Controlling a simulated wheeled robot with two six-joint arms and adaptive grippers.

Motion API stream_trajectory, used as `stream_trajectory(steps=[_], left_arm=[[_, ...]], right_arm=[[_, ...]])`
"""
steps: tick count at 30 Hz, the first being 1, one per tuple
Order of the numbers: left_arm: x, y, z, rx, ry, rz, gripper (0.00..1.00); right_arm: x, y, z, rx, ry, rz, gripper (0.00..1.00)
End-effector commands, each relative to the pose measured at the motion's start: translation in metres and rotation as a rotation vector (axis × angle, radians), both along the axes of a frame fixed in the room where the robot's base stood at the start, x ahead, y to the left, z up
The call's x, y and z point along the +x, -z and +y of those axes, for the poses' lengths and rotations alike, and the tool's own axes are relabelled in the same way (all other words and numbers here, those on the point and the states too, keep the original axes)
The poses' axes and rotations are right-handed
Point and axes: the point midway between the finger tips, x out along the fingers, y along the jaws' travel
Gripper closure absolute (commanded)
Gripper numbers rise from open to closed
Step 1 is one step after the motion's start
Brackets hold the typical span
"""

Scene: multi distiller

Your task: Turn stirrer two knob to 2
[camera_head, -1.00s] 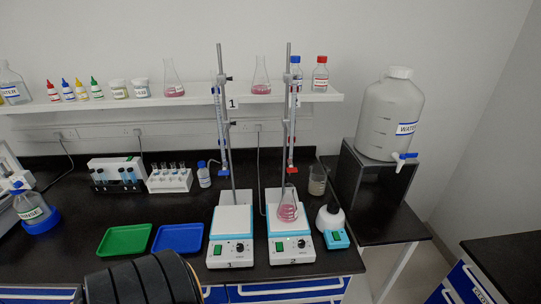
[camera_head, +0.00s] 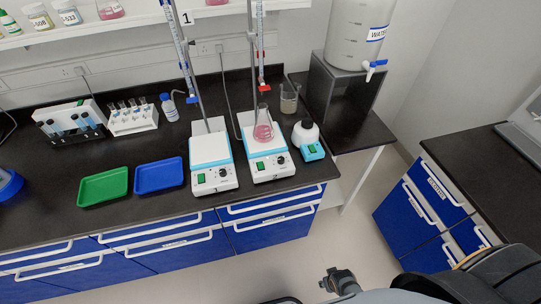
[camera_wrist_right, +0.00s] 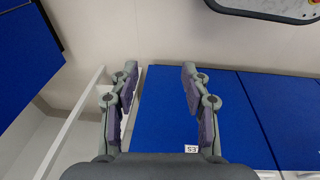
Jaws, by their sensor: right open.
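Stirrer two (camera_head: 266,158) is the right one of two white and blue hotplate stirrers on the black bench in the head view. Its dark knob (camera_head: 281,160) is on the front panel, right of a green display. The knob's setting is too small to read. A flask with pink liquid (camera_head: 263,128) stands on its plate. My right gripper (camera_wrist_right: 160,70) is open and empty in the right wrist view, before blue cabinet fronts. It also shows at the bottom of the head view (camera_head: 335,280), well in front of and below the stirrer. My left gripper is not in view.
Stirrer one (camera_head: 213,165) stands just left. A white bottle on a blue-based device (camera_head: 307,140) stands close right. Burette stands rise behind both stirrers. A green tray (camera_head: 103,187) and a blue tray (camera_head: 159,175) lie left. Floor is clear between bench and right-hand cabinet (camera_head: 430,205).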

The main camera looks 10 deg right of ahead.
Motion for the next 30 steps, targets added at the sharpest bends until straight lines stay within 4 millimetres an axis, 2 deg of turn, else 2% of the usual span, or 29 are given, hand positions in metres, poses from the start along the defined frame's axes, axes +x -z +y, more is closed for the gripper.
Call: stream_trajectory(steps=[1,3,6,12,20,21,24,30], left_arm=[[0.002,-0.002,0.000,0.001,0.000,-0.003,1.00],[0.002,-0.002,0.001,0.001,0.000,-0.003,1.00],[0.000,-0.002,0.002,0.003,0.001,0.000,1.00],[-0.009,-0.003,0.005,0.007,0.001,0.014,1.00],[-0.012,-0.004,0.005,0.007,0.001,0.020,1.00],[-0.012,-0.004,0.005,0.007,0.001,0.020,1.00],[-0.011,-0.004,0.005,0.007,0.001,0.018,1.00],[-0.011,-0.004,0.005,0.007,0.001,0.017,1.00]], right_arm=[[0.031,-0.032,0.002,-0.002,-0.006,-0.030,0.53],[0.060,-0.071,0.006,-0.004,-0.011,-0.048,0.53],[0.086,-0.121,0.011,-0.005,-0.018,-0.068,0.53],[0.110,-0.201,0.019,-0.007,-0.028,-0.100,0.53],[0.123,-0.294,0.028,-0.012,-0.046,-0.131,0.53],[0.128,-0.311,0.029,-0.015,-0.052,-0.138,0.53],[0.144,-0.338,0.031,-0.024,-0.075,-0.126,0.53],[0.185,-0.347,0.035,-0.032,-0.127,-0.077,0.53]])
